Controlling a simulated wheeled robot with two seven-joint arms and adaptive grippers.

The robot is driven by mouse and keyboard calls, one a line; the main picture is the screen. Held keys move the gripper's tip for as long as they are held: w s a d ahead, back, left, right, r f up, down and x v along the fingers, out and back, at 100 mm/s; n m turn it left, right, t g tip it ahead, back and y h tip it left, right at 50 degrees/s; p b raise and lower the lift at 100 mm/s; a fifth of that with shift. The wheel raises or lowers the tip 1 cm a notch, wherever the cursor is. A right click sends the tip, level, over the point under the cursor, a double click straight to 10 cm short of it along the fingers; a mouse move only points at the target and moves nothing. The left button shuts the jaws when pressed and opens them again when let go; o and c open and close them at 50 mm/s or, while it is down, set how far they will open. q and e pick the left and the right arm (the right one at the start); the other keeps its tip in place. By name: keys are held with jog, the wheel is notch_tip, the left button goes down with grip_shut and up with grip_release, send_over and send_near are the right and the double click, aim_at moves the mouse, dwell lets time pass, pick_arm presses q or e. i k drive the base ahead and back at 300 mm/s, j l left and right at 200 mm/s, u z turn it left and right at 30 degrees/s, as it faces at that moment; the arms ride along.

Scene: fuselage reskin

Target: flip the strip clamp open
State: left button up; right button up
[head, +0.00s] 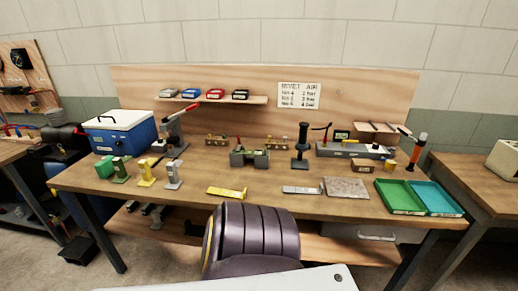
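No part is plainly marked as the strip clamp. A long low grey fixture (352,150) at the back right of the bench has a thin dark lever with a reddish tip standing up at its left end; it may be the clamp, but its jaw is too small to make out. A grey lever device (172,128) with a raised red handle stands at the back left. Neither of my grippers is in view.
A dark ribbed curved shell (252,236) stands before the wooden bench (262,193). A blue cooler-like box (119,134), small coloured stands (147,172), a black post (302,148), an orange-handled tool (417,150) and green (398,195) and teal (437,197) trays occupy the bench.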

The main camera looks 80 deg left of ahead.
aim_at(238, 147)
jog(key=l+u, duration=0.1)
jog(key=u, duration=2.4)
jog(key=j, duration=0.1)
